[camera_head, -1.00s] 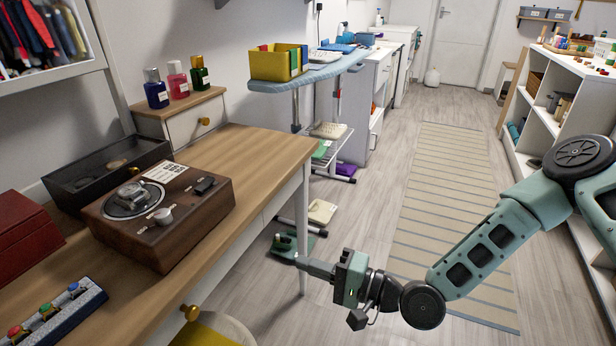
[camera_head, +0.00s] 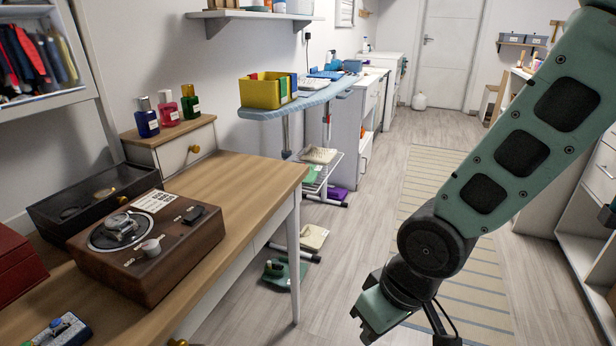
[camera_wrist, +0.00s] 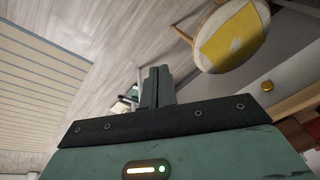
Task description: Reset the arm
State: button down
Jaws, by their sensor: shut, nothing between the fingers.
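My arm crosses the right side of the head view, with its forearm sloping down to the wrist. No object touches the fingers.
A wooden table (camera_head: 240,178) on the left bears a brown turntable box (camera_head: 150,245) and a dark tray (camera_head: 50,205). An ironing board (camera_head: 300,100) holds a yellow bin (camera_head: 266,92). The striped rug (camera_head: 440,185) is clear.

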jog(key=s+d+r+h, duration=0.2)
jog(key=s+d+r, duration=0.2)
jog(key=s+r, duration=0.5)
notch_tip(320, 180, up, 19)
jog(key=p, duration=1.8)
jog(key=shift+s+d+n+g+p, duration=0.2)
jog(key=shift+n+g+p, duration=0.1)
jog(key=shift+n+g, duration=0.1)
jog(key=shift+f, duration=0.1)
